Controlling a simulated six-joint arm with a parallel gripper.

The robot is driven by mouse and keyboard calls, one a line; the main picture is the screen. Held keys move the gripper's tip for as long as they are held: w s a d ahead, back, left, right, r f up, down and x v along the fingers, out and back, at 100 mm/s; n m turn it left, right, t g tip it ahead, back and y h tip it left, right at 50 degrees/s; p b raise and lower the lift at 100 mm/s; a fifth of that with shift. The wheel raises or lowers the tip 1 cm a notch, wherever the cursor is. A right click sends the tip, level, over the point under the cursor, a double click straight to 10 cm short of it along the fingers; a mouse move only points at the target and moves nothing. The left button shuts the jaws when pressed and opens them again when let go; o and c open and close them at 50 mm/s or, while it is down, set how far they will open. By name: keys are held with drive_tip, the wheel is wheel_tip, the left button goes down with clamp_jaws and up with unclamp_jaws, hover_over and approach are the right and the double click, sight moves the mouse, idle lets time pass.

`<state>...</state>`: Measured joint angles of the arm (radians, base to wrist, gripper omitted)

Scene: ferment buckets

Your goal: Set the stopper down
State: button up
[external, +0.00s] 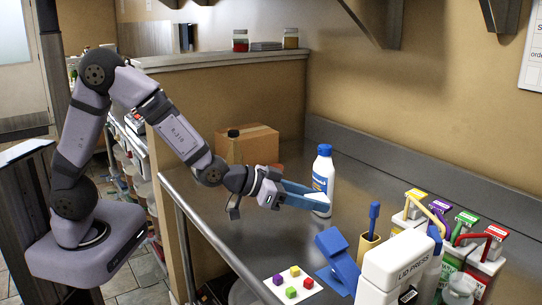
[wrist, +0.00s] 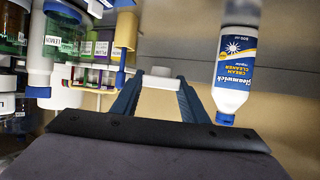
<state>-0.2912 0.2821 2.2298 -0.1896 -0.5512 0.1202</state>
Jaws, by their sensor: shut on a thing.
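My gripper (external: 318,203) reaches over the steel counter, its blue fingers pointing to the right near the cleaner bottle. In the wrist view, my gripper (wrist: 161,80) is shut on a small white block-like piece, which I take to be the stopper (wrist: 161,78). It sits between the two fingertips, clear of the counter as far as I can tell.
A white and blue cleaner bottle (external: 323,172) stands close beside my fingertips. A white lid press (external: 395,265), a blue stand (external: 337,258), a card with small coloured cubes (external: 293,296) and several colour-labelled containers (external: 487,250) crowd the front right. Bare counter (external: 255,232) lies at left.

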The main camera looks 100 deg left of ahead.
sight(307, 248)
drive_tip(key=shift+s+d+f, duration=0.1)
drive_tip(key=shift+s+f, duration=0.2)
drive_tip(key=shift+f, duration=0.5)
drive_tip(key=shift+f+p, duration=0.5)
drive_tip(key=shift+f, duration=4.5)
drive_tip(key=shift+f, duration=0.15)
drive_tip(key=o, duration=1.1)
drive_tip(key=shift+c, duration=0.2)
